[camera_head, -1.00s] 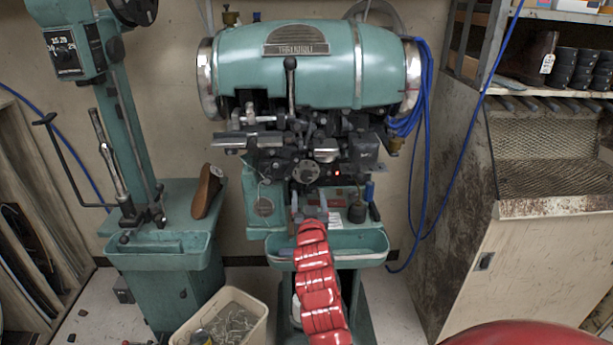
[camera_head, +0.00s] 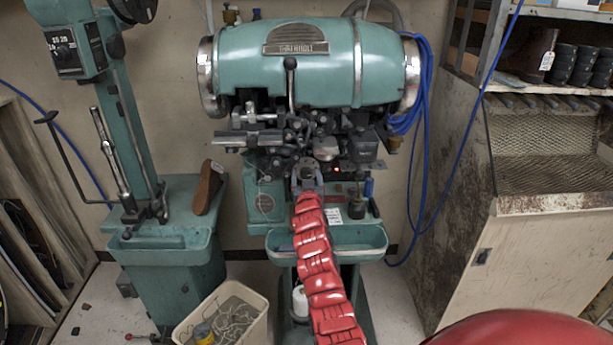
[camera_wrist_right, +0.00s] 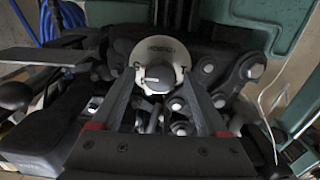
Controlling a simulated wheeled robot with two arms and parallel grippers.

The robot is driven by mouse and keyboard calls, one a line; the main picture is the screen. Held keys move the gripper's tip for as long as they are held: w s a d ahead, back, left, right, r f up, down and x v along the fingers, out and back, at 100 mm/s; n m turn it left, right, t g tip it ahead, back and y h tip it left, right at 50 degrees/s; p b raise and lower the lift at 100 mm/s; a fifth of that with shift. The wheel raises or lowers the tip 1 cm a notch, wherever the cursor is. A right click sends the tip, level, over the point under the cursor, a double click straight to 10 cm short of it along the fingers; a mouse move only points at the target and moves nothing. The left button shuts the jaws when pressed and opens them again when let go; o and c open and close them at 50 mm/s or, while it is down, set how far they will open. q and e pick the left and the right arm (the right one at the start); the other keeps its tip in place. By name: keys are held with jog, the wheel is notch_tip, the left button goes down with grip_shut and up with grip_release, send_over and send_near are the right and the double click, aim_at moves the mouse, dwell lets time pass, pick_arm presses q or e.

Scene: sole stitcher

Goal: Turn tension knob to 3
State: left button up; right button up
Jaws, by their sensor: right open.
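The tension knob (camera_wrist_right: 158,78) is a dark round knob on a pale dial plate (camera_wrist_right: 157,50) with small dark lettering, in the right wrist view. A light mark shows on the knob's left side; I cannot read a number there. My right gripper (camera_wrist_right: 158,86) is open, with one finger on each side of the knob. I cannot tell if the fingers touch it. In the head view my right gripper (camera_head: 307,172) is at the front of the green stitcher (camera_head: 310,75) and mostly hides the dial. My left gripper is not in view.
A lever (camera_head: 291,85) rises left of the gripper. Metal linkages crowd the machine front. Blue cables (camera_head: 425,130) hang at the right.

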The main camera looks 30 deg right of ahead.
grip_shut()
dwell(0.3)
